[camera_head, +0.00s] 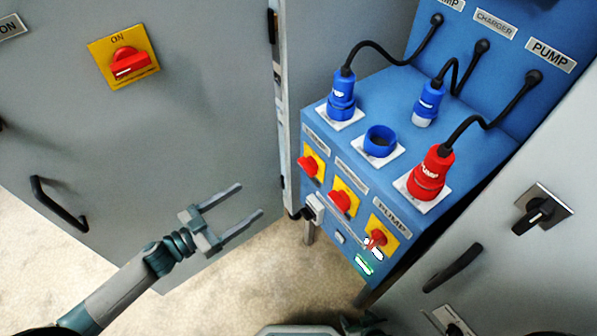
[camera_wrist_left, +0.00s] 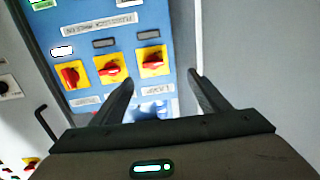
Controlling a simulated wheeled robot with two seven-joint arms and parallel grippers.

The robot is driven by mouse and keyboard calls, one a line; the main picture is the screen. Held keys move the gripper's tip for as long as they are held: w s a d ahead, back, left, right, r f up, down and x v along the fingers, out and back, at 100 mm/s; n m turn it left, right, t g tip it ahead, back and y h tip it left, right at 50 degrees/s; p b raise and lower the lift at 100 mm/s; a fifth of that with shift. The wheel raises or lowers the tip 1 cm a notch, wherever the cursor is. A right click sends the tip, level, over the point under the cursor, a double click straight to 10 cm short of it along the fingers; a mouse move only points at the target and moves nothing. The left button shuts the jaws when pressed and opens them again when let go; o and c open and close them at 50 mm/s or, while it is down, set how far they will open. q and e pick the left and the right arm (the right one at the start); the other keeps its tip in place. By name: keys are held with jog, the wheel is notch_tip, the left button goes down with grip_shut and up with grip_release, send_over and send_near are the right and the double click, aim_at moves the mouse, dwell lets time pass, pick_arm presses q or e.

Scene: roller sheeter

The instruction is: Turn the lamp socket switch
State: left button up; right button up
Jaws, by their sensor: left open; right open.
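The blue socket box has a row of three red switches on yellow plates. The leftmost, the lamp switch (camera_head: 309,166), is in line with the left blue plug (camera_head: 342,100). In the left wrist view, which is upside down, the lamp switch (camera_wrist_left: 152,61) is the rightmost of the row. My left gripper (camera_head: 251,199) is open and empty, left of the box and apart from it. Its fingers (camera_wrist_left: 161,78) point toward the panel, with the lamp switch beyond the gap between them. My right gripper is not in view.
The middle switch (camera_head: 342,202) and pump switch (camera_head: 379,237) sit close to the lamp switch. A grey door (camera_head: 200,130) with a red switch stands at left. A grey cabinet (camera_head: 510,265) with a black handle (camera_head: 453,268) stands at right. Free space lies between the gripper and the box.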

pick_arm(q)
jog(key=shift+s+d+r+m+g+h, duration=0.15)
jog(key=shift+s+r+m+g+h, duration=0.1)
jog(key=shift+r, duration=0.2)
jog(key=shift+s+d+r+m+g+h, duration=0.15)
jog(key=shift+s+r+h, duration=0.1)
jog(key=shift+r, duration=0.15)
pick_arm(e)
jog(key=shift+s+d+f, duration=0.1)
jog(key=shift+s+d, duration=0.05)
jog(key=shift+d, duration=0.05)
pick_arm(q)
jog(key=shift+w, duration=0.1)
jog(key=p, duration=0.2)
send_near(304, 168)
jog(key=x, duration=0.7)
jog(key=shift+w+d+f, duration=0.1)
jog(key=shift+w+d, duration=0.05)
jog(key=shift+w, duration=0.05)
jog(key=shift+w+d, duration=0.25)
jog(key=shift+d, duration=0.05)
pick_arm(e)
jog(key=shift+t+y, duration=0.3)
jog(key=shift+t, duration=0.6)
jog(key=w+a+r, duration=0.2)
jog(key=shift+w+a+r, duration=0.1)
jog(key=shift+a+r, duration=0.15)
jog(key=shift+a, duration=0.05)
